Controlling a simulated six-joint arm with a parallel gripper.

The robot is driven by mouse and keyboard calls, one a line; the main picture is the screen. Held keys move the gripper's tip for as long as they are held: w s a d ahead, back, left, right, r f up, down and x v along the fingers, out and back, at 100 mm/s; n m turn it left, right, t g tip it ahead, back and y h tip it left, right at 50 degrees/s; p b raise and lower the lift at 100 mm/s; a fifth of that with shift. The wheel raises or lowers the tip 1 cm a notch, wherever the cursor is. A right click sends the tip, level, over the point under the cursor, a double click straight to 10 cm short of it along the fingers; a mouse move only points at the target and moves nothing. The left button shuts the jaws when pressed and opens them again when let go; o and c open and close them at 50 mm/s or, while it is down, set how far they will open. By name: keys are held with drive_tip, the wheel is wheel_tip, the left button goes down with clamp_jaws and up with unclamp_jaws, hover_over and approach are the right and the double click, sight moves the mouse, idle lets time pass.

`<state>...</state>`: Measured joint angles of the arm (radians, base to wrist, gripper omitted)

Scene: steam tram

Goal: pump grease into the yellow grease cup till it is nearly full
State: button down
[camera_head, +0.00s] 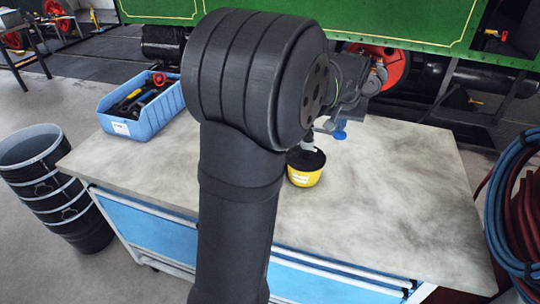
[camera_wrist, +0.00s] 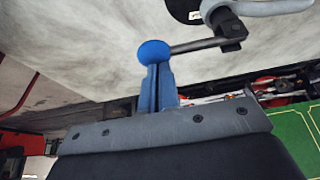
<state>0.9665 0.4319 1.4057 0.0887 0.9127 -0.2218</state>
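The yellow grease cup (camera_head: 305,178) stands on the bench in the head view, with a white label, a black upper part and a grey fitting (camera_head: 308,144) above it. Its grease level cannot be made out. In the wrist view a metal lever (camera_wrist: 200,46) runs from a dark hinge to a round blue knob (camera_wrist: 154,52). My gripper (camera_wrist: 159,68) has blue fingers close together, with only a thin dark slit between them. The knob is at their tips, apparently touching and not clamped between them. My gripper also shows in the head view (camera_head: 339,131), partly hidden by my arm.
A blue bin (camera_head: 148,116) of tools sits at the bench's left back. Black buckets (camera_head: 55,190) stand on the floor at left, and coiled hoses (camera_head: 510,210) hang at right. The green tram side (camera_head: 420,22) is behind. The bench top (camera_head: 400,200) is clear at right.

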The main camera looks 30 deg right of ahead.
drive_tip(key=shift+r, duration=1.9)
